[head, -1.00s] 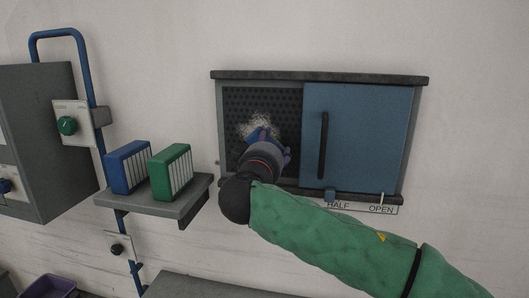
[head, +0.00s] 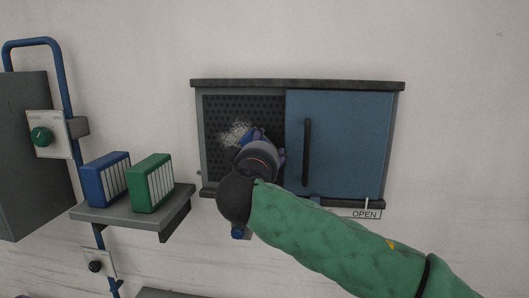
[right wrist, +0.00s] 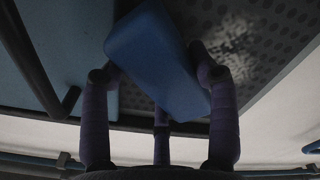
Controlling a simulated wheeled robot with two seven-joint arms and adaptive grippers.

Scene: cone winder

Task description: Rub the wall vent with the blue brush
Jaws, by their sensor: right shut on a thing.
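The wall vent (head: 213,165) is a dark perforated panel in a frame on the wall, with a pale dusty patch (head: 235,132) on it. The patch also shows in the right wrist view (right wrist: 232,42). A blue sliding shutter (head: 345,150) covers the right part of the frame. My right gripper (head: 262,143) is shut on the blue brush (right wrist: 160,62) in front of the vent, right of the patch and near the shutter's left edge. The bristles are hidden, so I cannot tell whether they touch the vent. My left gripper is not in view.
A shelf (head: 130,214) at left holds a blue box (head: 106,180) and a green box (head: 151,184). A grey cabinet (head: 30,160) and a blue pipe (head: 68,85) stand farther left.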

